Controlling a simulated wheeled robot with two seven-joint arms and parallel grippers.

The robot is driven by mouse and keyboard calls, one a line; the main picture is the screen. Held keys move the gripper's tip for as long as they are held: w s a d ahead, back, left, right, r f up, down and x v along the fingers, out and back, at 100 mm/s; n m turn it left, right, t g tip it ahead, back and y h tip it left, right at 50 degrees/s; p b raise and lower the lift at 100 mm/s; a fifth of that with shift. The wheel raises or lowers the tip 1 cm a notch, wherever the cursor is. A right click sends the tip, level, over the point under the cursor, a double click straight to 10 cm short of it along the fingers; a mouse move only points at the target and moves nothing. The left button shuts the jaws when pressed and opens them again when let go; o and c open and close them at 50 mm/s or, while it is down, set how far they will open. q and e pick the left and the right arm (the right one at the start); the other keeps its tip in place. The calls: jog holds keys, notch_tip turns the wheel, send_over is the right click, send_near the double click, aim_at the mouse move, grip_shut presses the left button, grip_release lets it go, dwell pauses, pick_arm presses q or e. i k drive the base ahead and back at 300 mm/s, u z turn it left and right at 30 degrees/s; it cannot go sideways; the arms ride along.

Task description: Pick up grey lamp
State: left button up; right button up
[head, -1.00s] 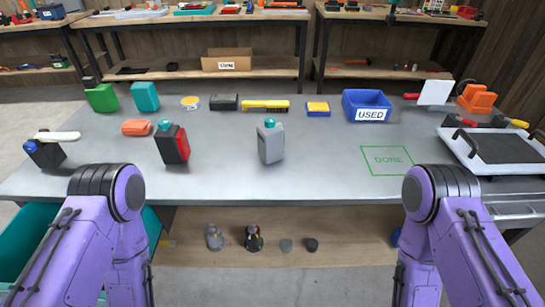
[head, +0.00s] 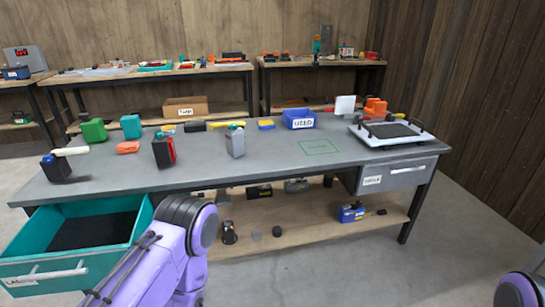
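Only a small purple piece of my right arm shows at the bottom right corner. Neither gripper is seen near the lamp.
An open teal drawer (head: 28,272) juts out at the bench's left. A blue USED bin (head: 299,118), a green marked square (head: 319,147) and a white-framed tray (head: 420,141) lie to the right. Other small items fill the left. A lower shelf (head: 300,222) holds several objects.

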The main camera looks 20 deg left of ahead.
aim_at(234, 141)
jog(key=z, duration=0.6)
jog(key=i, duration=1)
jog(key=u, duration=0.4)
